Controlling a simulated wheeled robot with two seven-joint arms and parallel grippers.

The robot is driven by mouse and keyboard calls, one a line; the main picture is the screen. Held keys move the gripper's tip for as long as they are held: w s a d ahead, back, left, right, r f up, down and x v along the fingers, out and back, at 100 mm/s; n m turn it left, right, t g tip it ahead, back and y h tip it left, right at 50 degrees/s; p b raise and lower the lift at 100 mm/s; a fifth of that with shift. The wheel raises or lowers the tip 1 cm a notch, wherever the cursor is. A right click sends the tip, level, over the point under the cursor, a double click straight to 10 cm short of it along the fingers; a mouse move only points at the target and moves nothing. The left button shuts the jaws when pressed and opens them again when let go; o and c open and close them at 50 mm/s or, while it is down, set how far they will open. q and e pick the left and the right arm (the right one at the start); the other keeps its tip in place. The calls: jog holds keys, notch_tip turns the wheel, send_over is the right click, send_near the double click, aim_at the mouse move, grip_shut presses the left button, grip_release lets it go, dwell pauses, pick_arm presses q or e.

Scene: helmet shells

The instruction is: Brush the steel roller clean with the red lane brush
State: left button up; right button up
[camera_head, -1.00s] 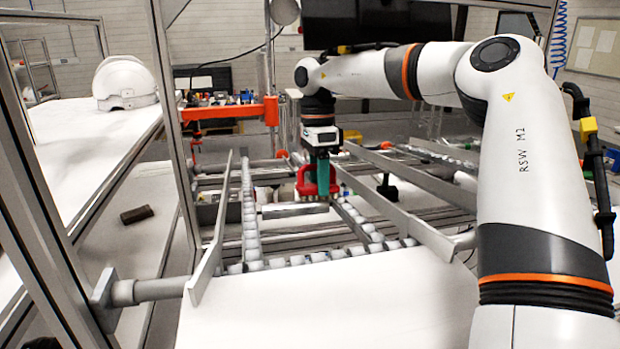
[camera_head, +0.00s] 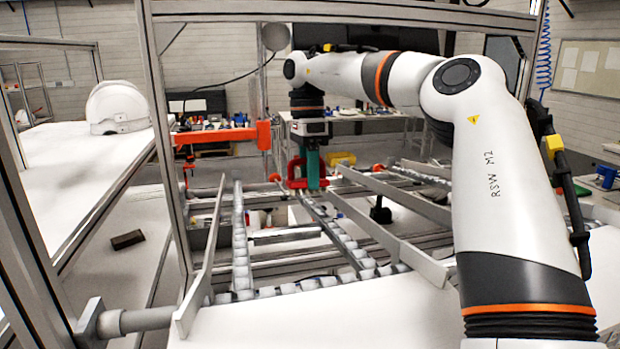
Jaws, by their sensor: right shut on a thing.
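My right gripper (camera_head: 312,168) reaches in from the right and points down above the conveyor frame. It is shut on the red lane brush (camera_head: 294,174), whose red body shows beside the green finger; its bristles are hard to make out. The steel roller (camera_head: 285,235) is a smooth grey bar lying crosswise between the rails, below and in front of the brush in the picture. A visible gap separates the brush from the roller. Any dirt on the roller is too small to tell. My left gripper is not in view.
Rails with small white rollers (camera_head: 240,250) and slanted metal side guides (camera_head: 380,230) flank the steel roller. An orange bar (camera_head: 225,136) stands behind at left. A white helmet shell (camera_head: 117,107) sits on the left table, and a dark block (camera_head: 127,240) lies below it.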

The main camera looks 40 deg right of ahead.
aim_at(313, 192)
jog(key=shift+w+d+r, duration=0.1)
jog(key=shift+w+r, duration=0.15)
jog(key=shift+r, duration=0.5)
jog(key=shift+w+d+r, duration=0.1)
jog(key=shift+w+r, duration=0.1)
jog(key=shift+r, duration=0.5)
jog(key=shift+f, duration=0.1)
jog(key=shift+g, duration=0.5)
jog(key=shift+s+b+x, duration=0.15)
jog(key=shift+b+x, duration=0.35)
jog(key=shift+x, duration=1.25)
jog(key=shift+s+b+x, duration=0.15)
jog(key=shift+b+x, duration=0.35)
jog(key=shift+x, duration=1.25)
jog(key=shift+s+a+f+b, duration=0.15)
jog(key=shift+s+f+b, duration=0.05)
jog(key=shift+f+b, duration=0.35)
jog(key=shift+s+a+f, duration=0.1)
jog(key=shift+s+f, duration=0.1)
jog(key=shift+f, duration=0.05)
jog(key=shift+a+r, duration=0.1)
